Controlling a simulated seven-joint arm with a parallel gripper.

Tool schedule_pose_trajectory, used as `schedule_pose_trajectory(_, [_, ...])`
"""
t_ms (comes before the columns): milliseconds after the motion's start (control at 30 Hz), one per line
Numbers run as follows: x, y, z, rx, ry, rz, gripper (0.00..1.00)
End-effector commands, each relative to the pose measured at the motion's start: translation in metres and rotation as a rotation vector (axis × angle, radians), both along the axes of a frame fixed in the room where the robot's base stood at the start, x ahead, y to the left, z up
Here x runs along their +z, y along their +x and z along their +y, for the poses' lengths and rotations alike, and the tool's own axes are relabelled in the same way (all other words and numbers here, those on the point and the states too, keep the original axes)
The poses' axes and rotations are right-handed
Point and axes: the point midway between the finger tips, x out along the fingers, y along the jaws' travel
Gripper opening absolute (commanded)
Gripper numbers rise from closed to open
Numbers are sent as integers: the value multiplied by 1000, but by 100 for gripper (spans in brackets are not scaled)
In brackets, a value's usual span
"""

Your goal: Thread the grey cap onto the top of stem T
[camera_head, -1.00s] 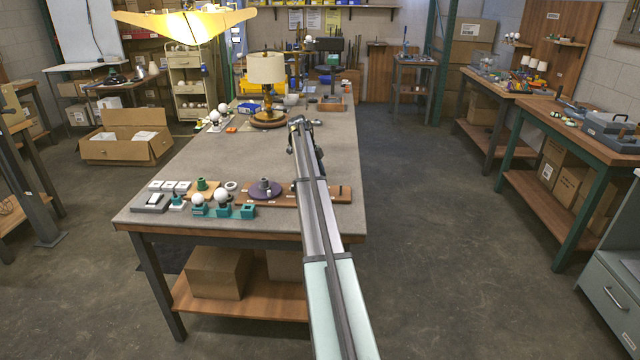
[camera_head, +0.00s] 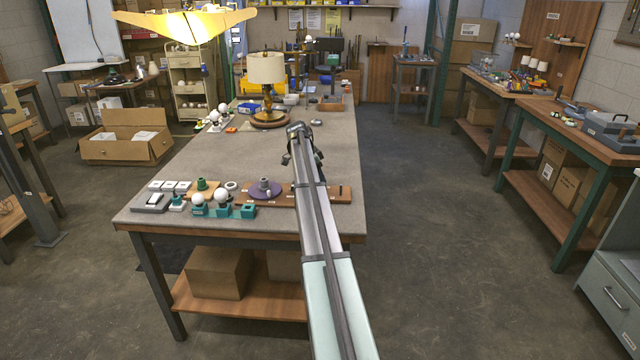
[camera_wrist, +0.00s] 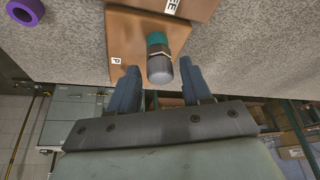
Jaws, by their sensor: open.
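In the wrist view a grey, round-ended cap-like part (camera_wrist: 160,70) stands between the two blue fingers of my gripper (camera_wrist: 161,78). The fingers are spread, with a gap on each side of it. Behind it are a metal ring and a teal section (camera_wrist: 156,39), above a brown block (camera_wrist: 122,32) marked "P". I cannot tell whether the grey part is loose or fixed to the teal section. I cannot identify stem T; no full label for it is readable. In the head view my arm covers part of the bench, and the fingers are not clear.
A brown board (camera_head: 340,193) lies near the bench's front edge, with a purple disc (camera_head: 266,189) to its left. Teal holders with white bulbs (camera_head: 221,197) stand nearby. A lamp (camera_head: 267,85) stands further back. The middle of the bench (camera_head: 220,150) is clear.

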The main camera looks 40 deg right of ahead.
Motion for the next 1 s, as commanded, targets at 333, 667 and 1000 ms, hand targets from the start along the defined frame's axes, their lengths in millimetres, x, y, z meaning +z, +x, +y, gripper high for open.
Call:
schedule_pose_trajectory(333, [0,-5,1,288,1,-1,49])
schedule_pose_trajectory(667, [0,-5,0,570,1,-2,49])
schedule_pose_trajectory(1000, [0,-5,0,600,0,0,46])
